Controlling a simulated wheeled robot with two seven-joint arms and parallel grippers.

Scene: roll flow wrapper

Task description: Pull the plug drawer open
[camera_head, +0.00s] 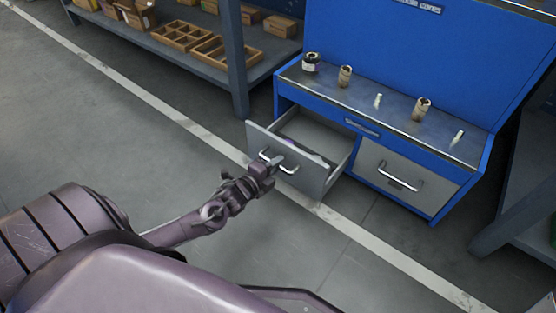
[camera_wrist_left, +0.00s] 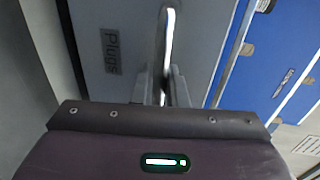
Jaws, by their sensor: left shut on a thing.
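The plug drawer (camera_head: 310,177) is the left drawer of the blue workbench and stands pulled out, with its inside partly showing. In the left wrist view its grey front carries a "Plugs" label (camera_wrist_left: 110,51). My left gripper (camera_head: 272,164) is shut on the drawer's metal handle (camera_head: 289,168). The handle bar (camera_wrist_left: 166,50) runs up between the fingers in the left wrist view. Something pale and purplish shows inside the drawer, too small to make out. My right gripper is not in view.
A second grey drawer (camera_head: 405,180) on the right is shut. The bench top (camera_head: 390,92) holds several small cylindrical parts. A shelf (camera_head: 225,69) with wooden trays stands at the back left. The floor (camera_head: 130,130) left of the bench is clear.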

